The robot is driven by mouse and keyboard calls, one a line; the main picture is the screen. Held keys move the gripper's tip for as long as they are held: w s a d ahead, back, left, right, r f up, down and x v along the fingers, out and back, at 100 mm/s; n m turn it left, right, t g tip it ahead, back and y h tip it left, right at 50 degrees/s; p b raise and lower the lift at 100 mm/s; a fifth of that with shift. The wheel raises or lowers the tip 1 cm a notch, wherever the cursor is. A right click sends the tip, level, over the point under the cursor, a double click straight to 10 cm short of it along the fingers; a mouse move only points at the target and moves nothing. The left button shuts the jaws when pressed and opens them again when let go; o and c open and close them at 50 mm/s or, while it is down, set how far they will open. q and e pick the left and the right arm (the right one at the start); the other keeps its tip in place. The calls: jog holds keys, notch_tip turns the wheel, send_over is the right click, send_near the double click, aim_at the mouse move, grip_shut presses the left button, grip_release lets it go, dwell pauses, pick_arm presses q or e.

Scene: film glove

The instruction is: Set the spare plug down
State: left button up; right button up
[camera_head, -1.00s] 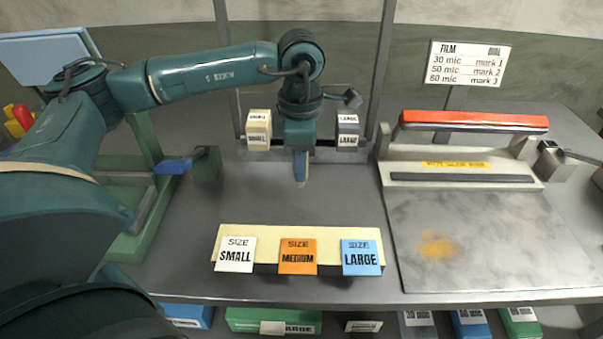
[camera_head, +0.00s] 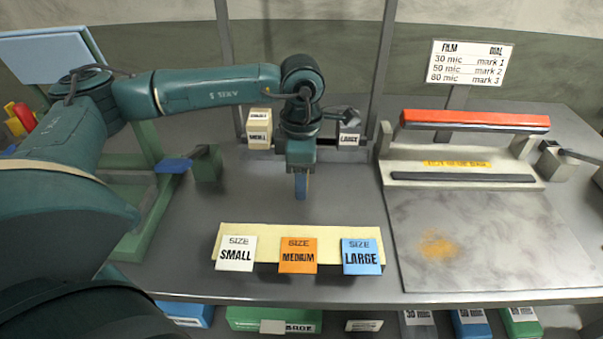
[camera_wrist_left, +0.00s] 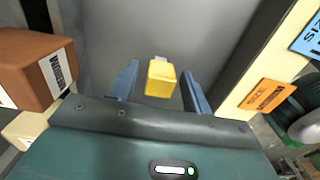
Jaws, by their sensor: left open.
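A small yellow block (camera_wrist_left: 161,79) with a pale end shows in the left wrist view, between the two blue fingers of my left gripper (camera_wrist_left: 161,90). It appears to be the spare plug. Gaps show between the block and both fingers, so the gripper is open around it. I cannot tell whether the block rests on the grey bench. In the head view my left gripper (camera_head: 301,187) points down over the bench, behind the size labels, and the yellow block is hidden there. My right gripper is not in view.
A cream strip (camera_head: 300,234) carries small, medium and large labels in front of my gripper. Behind it stand a cream block (camera_head: 258,130) and a grey block (camera_head: 349,130); a brown block (camera_wrist_left: 38,68) shows beside the gripper. A red-handled sealer (camera_head: 470,121) stands right.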

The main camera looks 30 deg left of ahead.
pick_arm(q)
jog(key=shift+r, duration=0.3)
notch_tip(320, 180, up, 12)
jog(key=shift+f+b, duration=0.15)
jog(key=shift+b, duration=0.15)
dwell(0.5)
